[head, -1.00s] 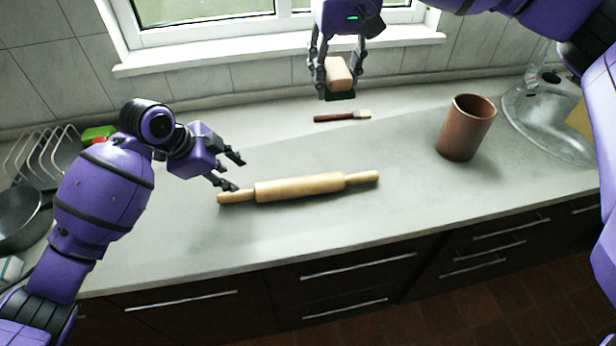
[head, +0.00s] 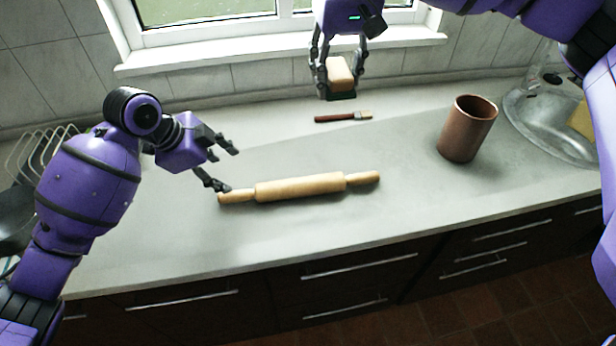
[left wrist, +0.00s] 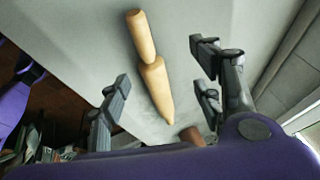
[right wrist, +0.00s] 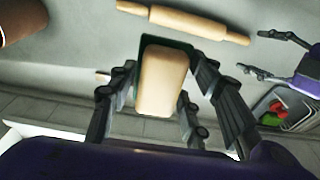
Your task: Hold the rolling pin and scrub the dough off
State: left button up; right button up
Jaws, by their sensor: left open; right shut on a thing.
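The wooden rolling pin (head: 300,188) lies on the counter, its left handle nearest my left gripper. My left gripper (head: 228,170) is open and empty at that handle, with one fingertip close to its end; I cannot tell whether it touches. In the left wrist view the rolling pin (left wrist: 155,80) shows between the spread fingers. My right gripper (head: 338,88) is shut on a block-shaped scrubber (head: 340,72) with a pale wooden body and dark underside, held above the counter's back. The scrubber also shows in the right wrist view (right wrist: 162,80). I cannot make out dough on the pin.
A brush with a dark red handle (head: 335,118) lies behind the pin. A brown pot (head: 467,128) stands to the right, before the sink (head: 550,128). A wire rack (head: 40,150) and dark pan (head: 15,215) are at the left. The counter around the pin is clear.

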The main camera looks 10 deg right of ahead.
jog(key=shift+t, duration=0.6)
jog(key=v, duration=0.2)
jog(key=p+v, duration=0.1)
jog(key=v, duration=0.2)
jog(key=p+v, duration=0.1)
jog(key=v, duration=0.1)
jog(key=shift+w+r, duration=0.2)
jog(key=shift+r, duration=0.15)
jog(key=shift+f, duration=0.35)
pick_arm(q)
jog(key=w+d+r+v, duration=0.1)
jog(key=d+v, duration=0.1)
jog(key=v, duration=1.2)
pick_arm(e)
jog(key=shift+w+f, duration=0.1)
jog(key=shift+w, duration=0.05)
pick_arm(q)
jog(key=shift+w+r, duration=0.1)
jog(key=shift+w, duration=0.05)
